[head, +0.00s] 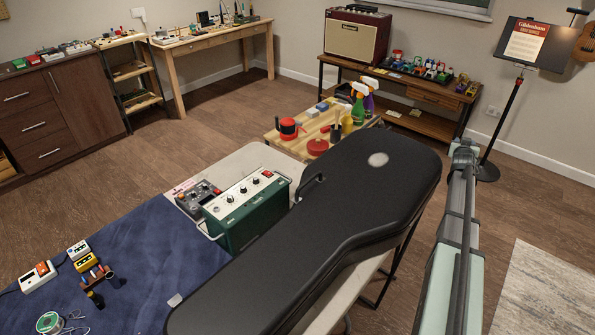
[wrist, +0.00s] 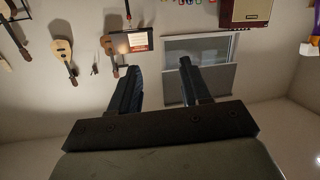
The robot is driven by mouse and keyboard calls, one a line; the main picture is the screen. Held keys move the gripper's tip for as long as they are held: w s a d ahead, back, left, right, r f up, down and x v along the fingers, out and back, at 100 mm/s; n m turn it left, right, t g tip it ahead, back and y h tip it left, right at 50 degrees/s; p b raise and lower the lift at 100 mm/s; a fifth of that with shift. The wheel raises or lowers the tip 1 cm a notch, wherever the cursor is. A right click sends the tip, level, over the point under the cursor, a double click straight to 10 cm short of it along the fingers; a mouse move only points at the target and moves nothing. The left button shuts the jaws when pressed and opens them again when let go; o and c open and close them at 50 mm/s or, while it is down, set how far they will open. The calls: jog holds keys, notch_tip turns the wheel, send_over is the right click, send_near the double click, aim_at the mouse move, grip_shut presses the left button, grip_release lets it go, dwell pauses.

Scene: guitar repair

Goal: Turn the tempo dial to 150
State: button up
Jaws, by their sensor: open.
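No dial marked as tempo can be read in either view. In the head view a small grey box with knobs and a red part (head: 198,196) sits on the pale bench top. A green box with several dark knobs on its white top panel (head: 245,215) stands just right of it. The knob markings are too small to read. My gripper (wrist: 157,75) shows in the wrist view with its two dark fingers apart and nothing between them. It faces the wall and window, away from both boxes. The head view does not show my gripper.
A large black guitar case (head: 330,215) lies right of the green box, close to it. A blue cloth (head: 140,255) bears small pedals (head: 85,262) at front left. A low wooden table (head: 290,145) with bottles stands behind. A music stand (head: 515,85) is at right.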

jog(key=w+a+r+n, duration=0.2)
jog(key=w+a+r, duration=0.1)
jog(key=r, duration=0.6)
jog(key=w+a+r+n, duration=0.3)
jog(key=a+r, duration=0.1)
jog(key=r, duration=0.6)
jog(key=w+a+r+n, duration=0.2)
jog(key=w+a, duration=0.3)
jog(key=a, duration=0.6)
jog(key=w+a+f+n+g+y, duration=0.1)
jog(key=w+a+f+n+y, duration=0.15)
jog(key=a, duration=0.65)
jog(key=w+a+f+n+g+y, duration=0.15)
jog(key=a+f, duration=0.25)
jog(key=a, duration=0.6)
jog(key=n+g+y, duration=0.5)
jog(key=n+g, duration=0.6)
jog(key=n, duration=0.2)
send_over(204, 185)
notch_tip(204, 185, down, 10)
jog(key=shift+t, duration=0.25)
notch_tip(204, 185, down, 13)
jog(key=shift+w, duration=0.1)
